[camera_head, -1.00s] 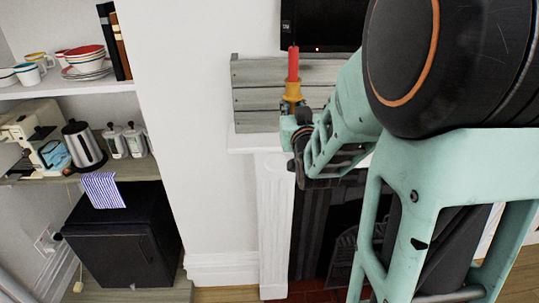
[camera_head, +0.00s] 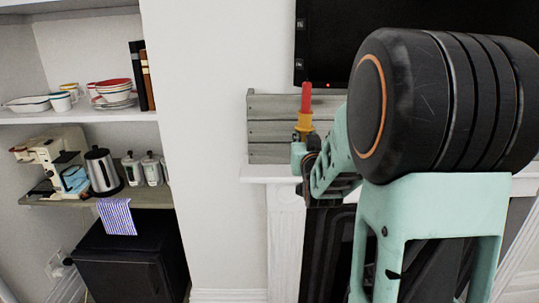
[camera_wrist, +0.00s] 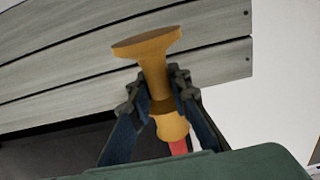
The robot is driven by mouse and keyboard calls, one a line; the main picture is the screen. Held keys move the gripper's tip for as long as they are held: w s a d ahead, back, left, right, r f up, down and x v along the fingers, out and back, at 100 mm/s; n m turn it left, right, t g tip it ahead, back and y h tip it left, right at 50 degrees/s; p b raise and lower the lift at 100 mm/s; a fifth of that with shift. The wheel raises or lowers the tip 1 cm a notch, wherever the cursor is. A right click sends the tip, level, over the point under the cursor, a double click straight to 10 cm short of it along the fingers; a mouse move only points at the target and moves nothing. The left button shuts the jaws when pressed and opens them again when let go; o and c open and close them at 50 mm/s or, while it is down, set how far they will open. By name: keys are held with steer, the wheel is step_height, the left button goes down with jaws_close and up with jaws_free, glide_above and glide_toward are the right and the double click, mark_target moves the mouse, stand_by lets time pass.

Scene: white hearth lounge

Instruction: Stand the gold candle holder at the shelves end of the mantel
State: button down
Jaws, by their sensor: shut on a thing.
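The gold candle holder (camera_head: 304,124) carries a red candle (camera_head: 307,96) and stands upright in the head view, in front of the grey plank panel above the mantel. My gripper (camera_head: 303,150) is shut on the holder. In the wrist view the holder (camera_wrist: 155,62) is between the two fingers of my gripper (camera_wrist: 160,95), its round base free and part of the red candle (camera_wrist: 180,146) showing. The white mantel (camera_head: 256,172) shows its left end just below and left of my gripper. I cannot tell whether the holder's base touches it.
A black screen (camera_head: 420,40) hangs above the plank panel (camera_head: 265,128). At left, shelves (camera_head: 75,116) hold dishes, books, a kettle (camera_head: 102,170) and jars. A striped cloth (camera_head: 116,216) hangs over the lower shelf. Bare wall lies between shelves and mantel.

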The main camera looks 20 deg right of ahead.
steer(key=w+f, duration=0.2)
steer(key=w+d+f, duration=0.1)
steer(key=w+f, duration=0.3)
steer(key=shift+w+d+b, duration=0.2)
steer(key=shift+d+b, duration=0.15)
steer(key=shift+d, duration=0.05)
steer(key=shift+w+f, duration=0.15)
steer(key=shift+f, duration=0.15)
steer(key=shift+f+b, duration=0.55)
steer(key=shift+f, duration=0.95)
steer(key=shift+f, duration=0.15)
steer(key=c, duration=2.2)
jaws_free()
steer(key=shift+f, duration=0.15)
steer(key=o, duration=0.4)
steer(key=shift+r, duration=0.2)
steer(key=b+v, duration=0.2)
steer(key=v, duration=1)
